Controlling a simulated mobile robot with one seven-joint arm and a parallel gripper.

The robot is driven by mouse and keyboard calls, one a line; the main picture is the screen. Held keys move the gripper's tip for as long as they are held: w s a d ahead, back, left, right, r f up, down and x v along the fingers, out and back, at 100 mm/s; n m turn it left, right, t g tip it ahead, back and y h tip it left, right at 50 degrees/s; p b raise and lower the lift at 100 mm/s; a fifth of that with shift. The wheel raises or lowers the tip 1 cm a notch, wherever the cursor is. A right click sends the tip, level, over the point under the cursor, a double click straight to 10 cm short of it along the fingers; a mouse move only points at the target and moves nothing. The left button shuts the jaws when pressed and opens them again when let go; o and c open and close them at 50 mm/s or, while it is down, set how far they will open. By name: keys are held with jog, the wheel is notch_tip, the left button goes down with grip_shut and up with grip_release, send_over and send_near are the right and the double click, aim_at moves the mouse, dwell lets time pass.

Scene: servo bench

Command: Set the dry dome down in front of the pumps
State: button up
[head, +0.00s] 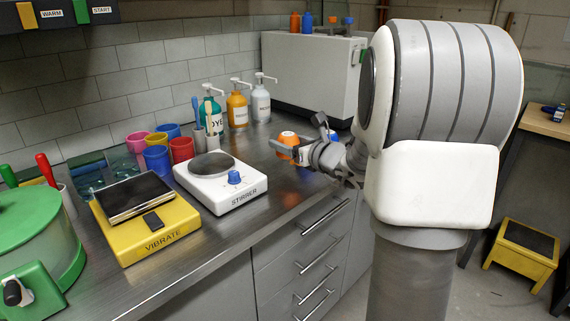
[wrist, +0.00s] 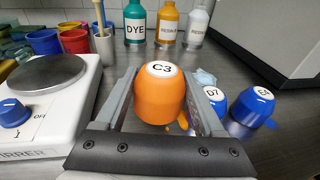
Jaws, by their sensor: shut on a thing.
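An orange dome (wrist: 160,98) with a white label C3 is between the two fingers of my gripper (wrist: 160,84). My gripper is shut on its sides. In the head view the orange dome (head: 288,139) and my gripper (head: 290,150) are over the bench, right of the stirrer; I cannot tell how high it is held. The pumps stand behind, against the wall: a teal DYE bottle (head: 211,112), an orange bottle (head: 237,109) and a white bottle (head: 261,106). They also show at the top of the wrist view.
Two blue domes, one labelled D7 (wrist: 213,98) and another (wrist: 252,106), sit right of my gripper. The white stirrer (head: 222,185) is to the left, with coloured cups behind it. Bench before the pumps looks clear.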

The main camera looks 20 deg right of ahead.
aim_at(284, 156)
jog(key=shift+w+a+f, duration=0.3)
jog(key=shift+w+f, duration=0.15)
jog(key=shift+w, duration=0.1)
jog(key=shift+f+b, duration=0.9)
jog(key=shift+f, duration=1)
jog(key=shift+f, duration=0.2)
jog(key=o, duration=1.5)
jog(key=shift+r, duration=0.1)
jog(key=shift+r, duration=0.2)
jog(key=p+v, duration=0.2)
jog(key=v, duration=1)
jog(key=shift+s+f, duration=0.1)
jog(key=shift+f, duration=0.05)
